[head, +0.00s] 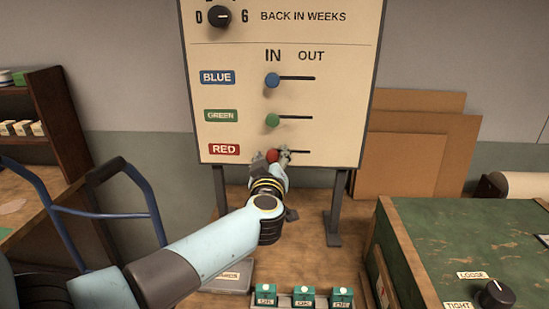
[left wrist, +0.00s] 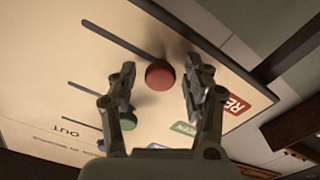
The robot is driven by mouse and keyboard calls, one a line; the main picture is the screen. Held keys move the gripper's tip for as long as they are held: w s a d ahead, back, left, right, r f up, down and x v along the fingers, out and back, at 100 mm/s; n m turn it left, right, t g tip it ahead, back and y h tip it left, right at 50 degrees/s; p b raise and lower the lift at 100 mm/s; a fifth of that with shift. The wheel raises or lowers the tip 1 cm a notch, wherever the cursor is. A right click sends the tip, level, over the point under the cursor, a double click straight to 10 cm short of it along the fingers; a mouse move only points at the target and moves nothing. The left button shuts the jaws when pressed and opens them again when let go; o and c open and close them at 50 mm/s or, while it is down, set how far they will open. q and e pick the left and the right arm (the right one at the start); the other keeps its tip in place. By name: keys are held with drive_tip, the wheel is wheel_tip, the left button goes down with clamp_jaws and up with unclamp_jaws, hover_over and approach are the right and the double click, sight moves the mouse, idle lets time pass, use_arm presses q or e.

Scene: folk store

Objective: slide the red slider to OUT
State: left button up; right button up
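The red slider knob (head: 272,156) is at the left, IN end of its slot, beside the RED label (head: 224,149) on the upright board. My left gripper (head: 270,157) is at the knob, its arm reaching up from below. In the left wrist view my left gripper (left wrist: 160,85) is open, with the red knob (left wrist: 160,75) showing between the two fingers and a gap on each side. Whether the fingertips reach past the knob's front I cannot tell. The red slot runs off from the knob, partly hidden by the gripper in the head view. My right gripper is not in view.
The green knob (head: 272,120) and blue knob (head: 272,80) sit above, both at the IN end. A dial (head: 220,16) is higher up. Small green boxes (head: 303,297) stand below on the bench. A green-topped crate (head: 470,240) is at the right.

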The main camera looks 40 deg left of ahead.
sight(305, 152)
use_arm(q)
drive_tip(key=c, duration=0.6)
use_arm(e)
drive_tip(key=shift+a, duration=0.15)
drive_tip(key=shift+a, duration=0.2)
use_arm(q)
drive_tip(key=shift+w+d, duration=0.1)
drive_tip(key=shift+d, duration=0.05)
drive_tip(key=shift+w+d, duration=0.85)
drive_tip(key=shift+d, duration=0.15)
drive_tip(key=shift+w+d, duration=0.8)
drive_tip(key=shift+d, duration=0.2)
drive_tip(key=shift+w+d, duration=0.8)
drive_tip(key=shift+d, duration=0.1)
drive_tip(key=o, duration=0.9)
drive_tip(key=shift+c, duration=0.2)
drive_tip(key=shift+o, duration=0.8)
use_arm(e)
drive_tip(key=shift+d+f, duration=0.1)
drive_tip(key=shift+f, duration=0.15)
